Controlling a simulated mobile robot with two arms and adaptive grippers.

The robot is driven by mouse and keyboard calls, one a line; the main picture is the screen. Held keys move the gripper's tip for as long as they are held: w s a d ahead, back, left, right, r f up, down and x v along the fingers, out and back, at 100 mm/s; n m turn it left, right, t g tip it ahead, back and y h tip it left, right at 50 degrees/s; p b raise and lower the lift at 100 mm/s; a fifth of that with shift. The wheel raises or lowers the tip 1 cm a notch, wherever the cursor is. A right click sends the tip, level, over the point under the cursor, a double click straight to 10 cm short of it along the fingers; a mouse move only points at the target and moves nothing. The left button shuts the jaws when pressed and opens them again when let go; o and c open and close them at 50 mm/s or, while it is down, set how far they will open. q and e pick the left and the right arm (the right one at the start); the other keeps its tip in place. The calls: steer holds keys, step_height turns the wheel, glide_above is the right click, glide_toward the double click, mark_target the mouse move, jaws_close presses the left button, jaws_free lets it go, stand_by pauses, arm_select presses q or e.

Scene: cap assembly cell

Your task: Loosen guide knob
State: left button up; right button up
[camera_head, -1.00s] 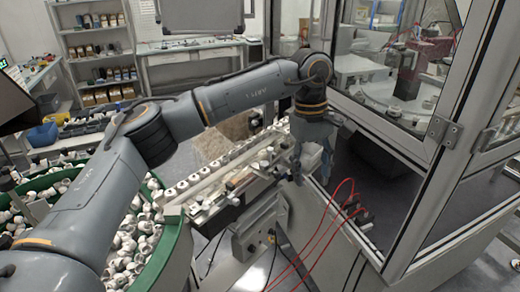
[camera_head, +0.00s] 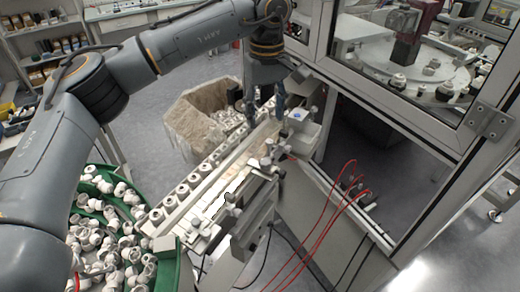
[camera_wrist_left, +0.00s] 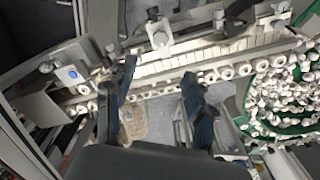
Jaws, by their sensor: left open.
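My left gripper (camera_head: 266,108) hangs over the upper end of the cap conveyor rail, pointing down, open and empty. In the left wrist view its two dark fingers (camera_wrist_left: 158,78) are spread apart, with the row of white caps (camera_wrist_left: 205,76) between and beyond them. Small grey clamp knobs stand along the guide's front side; one knob (camera_head: 268,161) is near the middle and another (camera_head: 229,198) lower down. In the left wrist view a clamp knob (camera_wrist_left: 158,38) lies above the fingers, apart from them. I cannot tell which one is the guide knob. My right gripper is out of view.
A green bowl (camera_head: 168,272) full of white caps stands at lower left. A cardboard box (camera_head: 185,112) sits behind the rail. The glass machine enclosure (camera_head: 400,120) stands close on the right. Red hoses (camera_head: 318,222) loop in front of it.

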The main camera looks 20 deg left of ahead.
mark_target(265, 161)
arm_select(q)
step_height(265, 161, down, 13)
steer(key=p, duration=0.5)
steer(key=shift+s+d+r+p, duration=0.1)
steer(key=shift+s+r+p, duration=0.1)
steer(key=shift+p, duration=0.15)
steer(key=shift+w+f, duration=0.1)
steer(key=shift+f, duration=0.35)
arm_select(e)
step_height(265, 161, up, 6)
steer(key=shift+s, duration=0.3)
arm_select(q)
steer(key=shift+c, duration=0.4)
jaws_close()
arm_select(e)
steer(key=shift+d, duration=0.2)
